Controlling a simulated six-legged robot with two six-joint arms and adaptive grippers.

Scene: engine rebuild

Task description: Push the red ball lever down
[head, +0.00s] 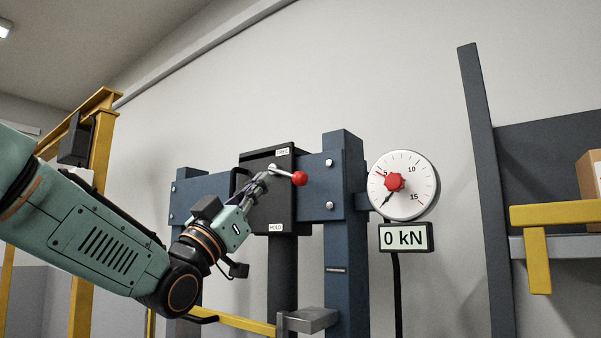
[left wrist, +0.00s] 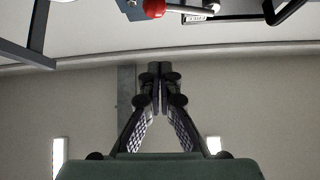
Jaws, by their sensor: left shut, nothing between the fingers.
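The lever with the red ball (head: 299,178) sticks out to the right from the black box (head: 284,210) on the blue press frame, close to its upper label. The red ball also shows at the top edge of the left wrist view (left wrist: 154,8), with its light metal rod (left wrist: 190,8) beside it. My left gripper (head: 264,180) is shut and empty, in front of the black box and just left of the lever's rod. In the left wrist view its closed fingertips (left wrist: 160,68) appear apart from the ball. My right gripper is not in view.
A round gauge (head: 403,186) with a red hub and a "0 kN" display (head: 406,237) stand right of the press. A blue upright (head: 343,230) stands beside the lever. A yellow frame (head: 101,150) is at the left, and a shelf with a box (head: 590,172) at the right.

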